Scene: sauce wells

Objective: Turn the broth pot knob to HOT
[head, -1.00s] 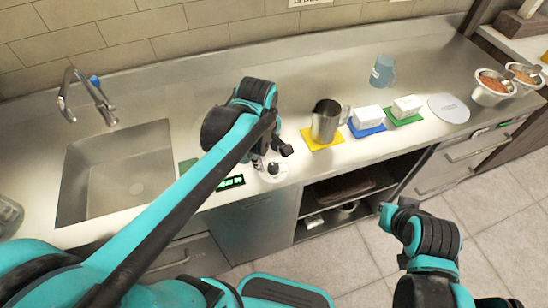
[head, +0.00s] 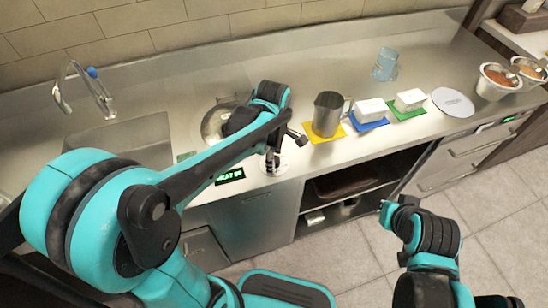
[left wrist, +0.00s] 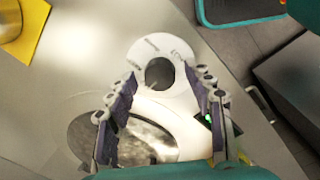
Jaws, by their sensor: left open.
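In the left wrist view the dark round knob (left wrist: 160,73) sits at the middle of a white dial (left wrist: 150,50) with printing too small to read. My left gripper (left wrist: 162,82) is open, with one finger on each side of the knob; contact is unclear. In the head view my left gripper (head: 271,158) is at the dial (head: 284,166) on the counter's front edge, mostly hiding the knob. The round metal broth pot (head: 212,122) is set in the counter behind it, partly covered by my arm.
A green-lit display (head: 229,175) is left of the dial. A metal pitcher (head: 327,113) stands on a yellow mat (head: 318,137) to the right, close to my left gripper. White blocks on blue and green mats are farther right. A sink (head: 140,135) is at the left.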

